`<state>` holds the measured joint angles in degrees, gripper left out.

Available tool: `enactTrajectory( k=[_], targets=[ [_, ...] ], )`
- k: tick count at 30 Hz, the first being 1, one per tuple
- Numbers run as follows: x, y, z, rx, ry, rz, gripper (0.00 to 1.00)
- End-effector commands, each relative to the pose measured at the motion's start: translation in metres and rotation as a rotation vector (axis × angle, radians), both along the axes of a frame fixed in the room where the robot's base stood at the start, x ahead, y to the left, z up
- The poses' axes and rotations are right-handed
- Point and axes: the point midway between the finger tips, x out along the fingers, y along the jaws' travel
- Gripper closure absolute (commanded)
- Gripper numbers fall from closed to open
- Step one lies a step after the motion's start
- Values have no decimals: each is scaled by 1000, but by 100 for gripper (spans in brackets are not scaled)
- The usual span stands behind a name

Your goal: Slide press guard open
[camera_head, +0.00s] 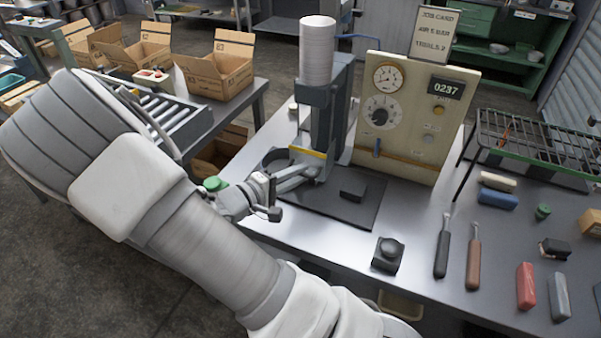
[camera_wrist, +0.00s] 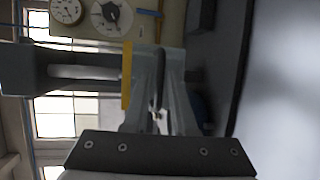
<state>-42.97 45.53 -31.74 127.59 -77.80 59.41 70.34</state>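The press (camera_head: 330,105) stands upright on a dark base plate (camera_head: 352,208), with a light ribbed cylinder (camera_head: 317,52) on top. A yellow strip (camera_head: 307,152) crosses its lower front and looks like the guard's edge; it also shows in the wrist view (camera_wrist: 127,75). My gripper (camera_head: 318,168) reaches in from the left, its fingertips at the press just below and right of the strip. In the wrist view my fingers (camera_wrist: 160,70) are close together, with a narrow dark shape between them. Whether they grip it is unclear. The guard's panel and any handle are not clearly visible.
A panel with dials (camera_head: 410,115) stands right of the press. A black button box (camera_head: 388,254), two handled tools (camera_head: 442,245) and a wire rack (camera_head: 540,140) are on the bench. A roller conveyor (camera_head: 178,118) and cardboard boxes (camera_head: 215,65) lie left.

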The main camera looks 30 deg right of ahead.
Motion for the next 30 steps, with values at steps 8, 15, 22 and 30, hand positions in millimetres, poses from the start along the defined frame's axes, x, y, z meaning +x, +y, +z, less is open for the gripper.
enactTrajectory(
  k=[8,15,22,30],
  targets=[
    [2,-8,-2,0,0,1,75],
    [2,-8,-2,1,0,0,95],
    [2,-8,-2,1,0,0,100],
    [2,-8,-2,1,0,0,100]
  ],
)
